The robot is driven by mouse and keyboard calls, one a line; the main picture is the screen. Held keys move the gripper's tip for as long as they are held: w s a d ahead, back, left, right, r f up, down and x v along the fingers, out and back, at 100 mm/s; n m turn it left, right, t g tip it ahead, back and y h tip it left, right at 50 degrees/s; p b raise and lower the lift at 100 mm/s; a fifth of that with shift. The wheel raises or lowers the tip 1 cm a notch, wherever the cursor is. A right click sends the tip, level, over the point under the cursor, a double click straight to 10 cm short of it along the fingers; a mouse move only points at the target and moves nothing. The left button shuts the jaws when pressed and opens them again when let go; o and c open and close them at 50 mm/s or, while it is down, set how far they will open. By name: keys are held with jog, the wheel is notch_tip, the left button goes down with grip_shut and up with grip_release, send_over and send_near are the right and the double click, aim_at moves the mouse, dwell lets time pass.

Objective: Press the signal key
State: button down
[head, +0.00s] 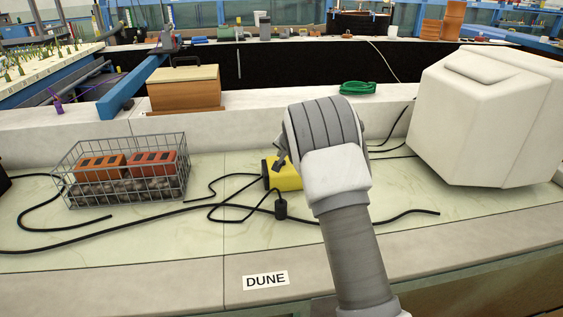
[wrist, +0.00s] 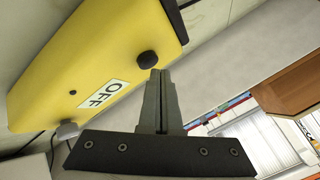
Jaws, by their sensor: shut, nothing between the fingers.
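A yellow box (head: 289,177) lies on the pale counter in the head view, its right side hidden behind my arm. In the wrist view the yellow box (wrist: 60,62) fills the upper left and has a white OFF label (wrist: 102,94). A round black button (wrist: 147,59) stands out from its face; I cannot tell for sure that it is the signal key. My gripper (wrist: 161,73) is shut and empty, its fingertips close beside the black button. I cannot tell whether they touch it. In the head view my gripper is mostly hidden by my wrist.
A wire basket (head: 125,172) with orange bricks stands to the left. Black cables (head: 130,227) run over the counter around the box. A large white block (head: 485,115) stands to the right. A DUNE label (head: 265,280) is on the front edge. A wooden box (head: 185,90) sits behind.

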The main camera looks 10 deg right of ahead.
jog(key=shift+f+b, duration=0.4)
jog(key=shift+f, duration=0.1)
dwell(0.4)
jog(key=shift+r+p, duration=0.8)
jog(key=shift+r, duration=0.2)
jog(key=shift+r+p, duration=2.3)
jog(key=shift+r, duration=0.65)
